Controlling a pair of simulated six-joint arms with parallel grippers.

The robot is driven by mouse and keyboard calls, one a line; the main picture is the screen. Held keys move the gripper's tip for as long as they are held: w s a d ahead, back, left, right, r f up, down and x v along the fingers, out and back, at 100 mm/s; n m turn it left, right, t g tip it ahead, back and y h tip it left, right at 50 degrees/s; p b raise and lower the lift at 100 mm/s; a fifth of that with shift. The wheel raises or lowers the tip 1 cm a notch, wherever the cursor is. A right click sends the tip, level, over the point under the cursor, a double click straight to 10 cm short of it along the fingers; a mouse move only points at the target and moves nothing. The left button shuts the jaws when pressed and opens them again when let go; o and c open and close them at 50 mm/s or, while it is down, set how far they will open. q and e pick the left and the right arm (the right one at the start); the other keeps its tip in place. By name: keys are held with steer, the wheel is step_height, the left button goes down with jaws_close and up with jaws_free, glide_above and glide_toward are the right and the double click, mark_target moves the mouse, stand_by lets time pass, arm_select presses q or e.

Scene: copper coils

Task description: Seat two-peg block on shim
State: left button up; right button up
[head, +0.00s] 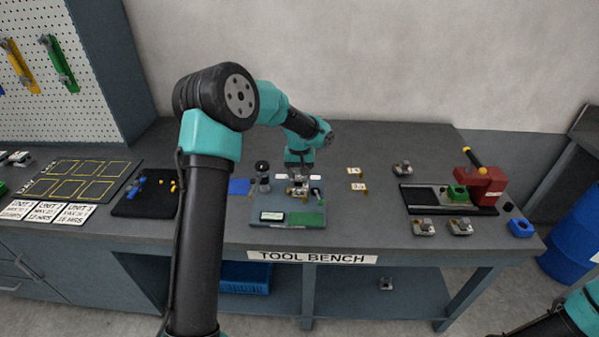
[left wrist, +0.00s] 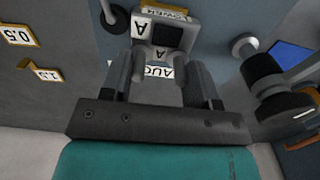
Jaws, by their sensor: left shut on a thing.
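My left gripper (head: 297,181) is over the grey fixture plate (head: 262,208) in the middle of the bench. It is shut on a small grey block (head: 298,190). In the left wrist view the block (left wrist: 160,56) sits between the two fingers (left wrist: 163,80), with a dark square part and an "A" label. A yellow-edged piece (left wrist: 165,9) with partly readable lettering, perhaps the shim, lies just beyond the block. I cannot tell whether the two touch. The block's pegs are not clearly visible. My right gripper is out of view.
Yellow-edged tags marked 0.5 (left wrist: 18,36) and 1.5 (left wrist: 45,73) lie apart on the bench. A dark cylinder (head: 262,172) stands left of the gripper. A green pad (head: 306,219) is at the plate's front. A red clamp fixture (head: 485,188) stands at right.

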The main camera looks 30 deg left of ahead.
arm_select(q)
steer(key=shift+f, duration=1.4)
stand_by(1.4)
steer(key=o, duration=1.1)
steer(key=shift+c, duration=0.2)
steer(key=shift+o, duration=0.4)
steer(key=shift+o, duration=1)
steer(key=shift+r, duration=3.5)
